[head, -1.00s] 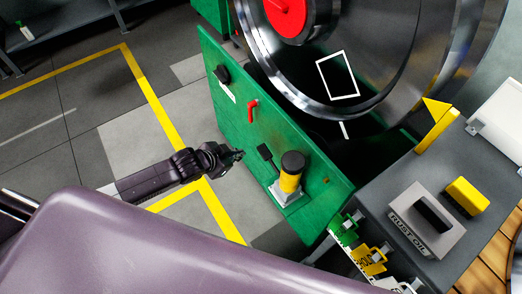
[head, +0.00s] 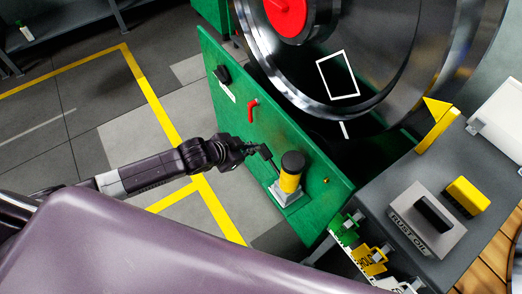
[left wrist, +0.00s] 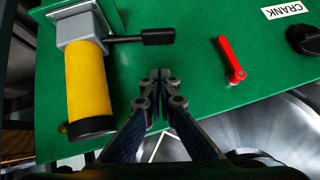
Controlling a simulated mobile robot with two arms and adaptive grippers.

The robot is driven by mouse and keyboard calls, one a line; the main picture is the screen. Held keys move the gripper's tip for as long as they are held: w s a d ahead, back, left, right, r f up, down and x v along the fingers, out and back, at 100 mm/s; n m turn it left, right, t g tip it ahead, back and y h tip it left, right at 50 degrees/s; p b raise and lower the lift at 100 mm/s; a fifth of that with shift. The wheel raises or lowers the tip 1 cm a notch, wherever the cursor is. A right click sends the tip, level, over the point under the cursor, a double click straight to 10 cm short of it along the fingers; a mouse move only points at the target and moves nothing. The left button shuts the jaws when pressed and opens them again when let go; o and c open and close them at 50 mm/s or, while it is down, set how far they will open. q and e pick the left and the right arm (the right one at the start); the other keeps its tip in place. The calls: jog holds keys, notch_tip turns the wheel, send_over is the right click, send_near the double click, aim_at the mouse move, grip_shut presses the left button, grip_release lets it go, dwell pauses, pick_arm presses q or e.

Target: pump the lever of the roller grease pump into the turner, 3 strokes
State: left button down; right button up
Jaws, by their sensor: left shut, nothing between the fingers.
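The grease pump is a yellow cylinder with a black cap (head: 290,172), on a grey bracket on the green panel. It also shows in the left wrist view (left wrist: 88,80). Its lever (head: 266,153) is a short rod with a black grip, pointing up and left in the head view. In the left wrist view the black grip (left wrist: 158,37) lies just beyond my fingertips. My left gripper (head: 253,149) is shut and empty, close beside the lever grip; I cannot tell whether they touch. The tips (left wrist: 160,75) show against the green panel. My right gripper is not in view.
The green panel (head: 235,115) also bears a red handle (head: 252,109) and a black knob (head: 222,74). The large steel wheel (head: 370,50) stands behind it. A grey bench (head: 390,170) with a rust oil holder is at the right. The floor left of the panel is clear.

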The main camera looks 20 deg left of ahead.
aim_at(267, 150)
pick_arm(q)
jog(key=x, duration=0.3)
jog(key=f+x, duration=0.1)
jog(key=x, duration=0.1)
jog(key=s+a+x, duration=0.1)
jog(key=x, duration=0.2)
jog(key=shift+w+f+b, duration=0.25)
jog(key=shift+f+b, duration=0.15)
jog(key=shift+a+f, duration=0.1)
jog(key=shift+f, duration=0.45)
